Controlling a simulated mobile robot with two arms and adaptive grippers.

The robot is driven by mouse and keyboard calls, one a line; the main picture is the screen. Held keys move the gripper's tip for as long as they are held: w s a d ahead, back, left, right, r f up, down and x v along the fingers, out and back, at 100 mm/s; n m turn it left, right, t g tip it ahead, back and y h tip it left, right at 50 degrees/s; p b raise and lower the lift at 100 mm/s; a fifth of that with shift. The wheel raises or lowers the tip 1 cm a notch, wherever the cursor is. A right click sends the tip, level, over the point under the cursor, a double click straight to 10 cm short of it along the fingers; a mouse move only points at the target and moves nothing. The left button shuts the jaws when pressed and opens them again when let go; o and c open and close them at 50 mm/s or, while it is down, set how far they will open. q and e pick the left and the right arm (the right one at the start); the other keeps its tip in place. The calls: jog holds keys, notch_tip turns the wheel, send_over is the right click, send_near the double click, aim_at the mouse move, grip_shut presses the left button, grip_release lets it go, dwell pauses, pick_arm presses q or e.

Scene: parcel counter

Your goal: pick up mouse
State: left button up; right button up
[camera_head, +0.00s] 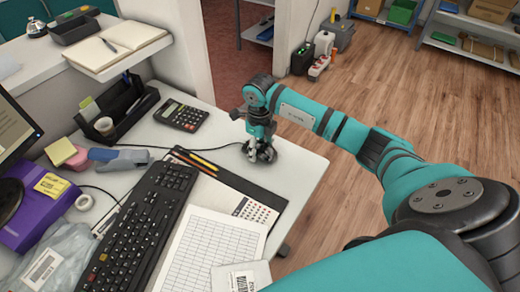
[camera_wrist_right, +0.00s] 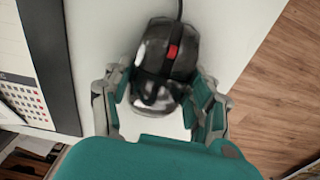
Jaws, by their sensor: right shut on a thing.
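The mouse (camera_wrist_right: 168,50) is black and glossy with a red scroll wheel, and its cable runs off the top of the right wrist view. My right gripper (camera_wrist_right: 160,97) has a finger on each side of the mouse's near end and is shut on it. In the head view the right gripper (camera_head: 260,151) points down near the desk's right edge, with the mouse mostly hidden beneath it. I cannot tell whether the mouse touches the desk. My left gripper is not in view.
A black desk pad (camera_head: 228,177) with pencils lies left of the gripper. The mouse cable (camera_head: 190,147) crosses the desk. Right of the desk is open wooden floor (camera_head: 330,180).

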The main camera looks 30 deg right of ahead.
aim_at(270, 147)
jog(key=shift+r, duration=0.15)
notch_tip(270, 147, up, 8)
jog(key=shift+r, duration=0.15)
jog(key=shift+a, duration=0.1)
notch_tip(270, 147, down, 5)
jog(key=shift+r+p, duration=0.1)
jog(key=shift+p, duration=0.45)
jog(key=shift+f, duration=0.45)
jog(key=shift+f+b, duration=1)
jog(key=shift+f, duration=0.3)
jog(key=shift+f, duration=0.1)
jog(key=shift+s+d, duration=0.1)
jog(key=shift+d, duration=0.1)
jog(key=shift+s+d, duration=0.8)
jog(key=shift+d, duration=0.3)
